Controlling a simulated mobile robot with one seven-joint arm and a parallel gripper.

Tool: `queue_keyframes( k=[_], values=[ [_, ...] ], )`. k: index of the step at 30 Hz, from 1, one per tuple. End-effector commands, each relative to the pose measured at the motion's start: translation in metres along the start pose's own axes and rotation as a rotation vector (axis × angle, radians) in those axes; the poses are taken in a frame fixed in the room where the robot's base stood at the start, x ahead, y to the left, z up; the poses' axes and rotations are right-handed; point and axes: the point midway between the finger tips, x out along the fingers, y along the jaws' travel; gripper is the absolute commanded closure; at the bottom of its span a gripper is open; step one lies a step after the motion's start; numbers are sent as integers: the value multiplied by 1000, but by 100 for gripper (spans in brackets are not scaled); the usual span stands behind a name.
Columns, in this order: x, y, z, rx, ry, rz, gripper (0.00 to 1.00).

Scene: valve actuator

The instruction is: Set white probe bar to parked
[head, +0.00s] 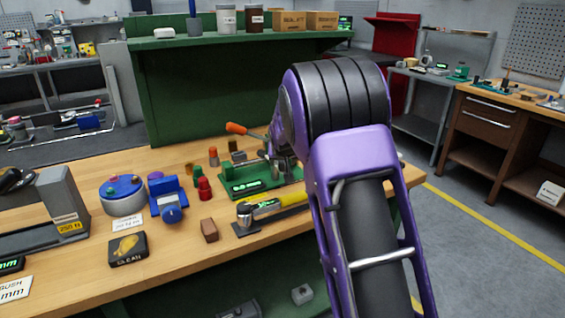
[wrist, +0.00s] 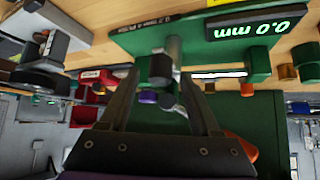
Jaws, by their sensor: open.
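A green gauge fixture (head: 250,185) with a lit display stands on the wooden bench in the head view. In the wrist view, which looks upside down, its green plate (wrist: 190,42) reads 0.0 mm. A thin white bar (wrist: 218,74), likely the probe bar, lies level at the fixture, just right of my fingers. My gripper (wrist: 157,82) is open, its two dark fingers apart. A grey post (wrist: 161,66) of the fixture shows between the fingertips; contact cannot be told.
An orange-handled lever (head: 237,128) rises behind the fixture. A yellow-and-black tool (head: 270,206) lies in front of it. Red and green knobs (head: 201,187), a blue vise (head: 169,200) and a brown block (head: 209,230) stand to its left. The front bench edge is mostly clear.

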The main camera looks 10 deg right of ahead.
Motion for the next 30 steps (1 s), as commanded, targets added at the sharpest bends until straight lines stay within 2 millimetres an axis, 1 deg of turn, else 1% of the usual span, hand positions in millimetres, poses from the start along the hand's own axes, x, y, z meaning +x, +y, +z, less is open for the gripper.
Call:
queue_keyframes(
  k=[3,11,12,14,18,20,21,22,30],
  values=[
    [5,0,0,0,-1,0,36],
    [5,0,0,0,0,0,36],
    [5,0,0,0,0,0,43],
    [5,0,0,0,0,0,54],
    [5,0,0,0,0,0,79],
    [5,0,0,0,0,0,90],
    [5,0,0,0,0,0,97],
    [5,0,0,0,0,0,100],
    [5,1,0,-1,0,-2,100]
  ],
)
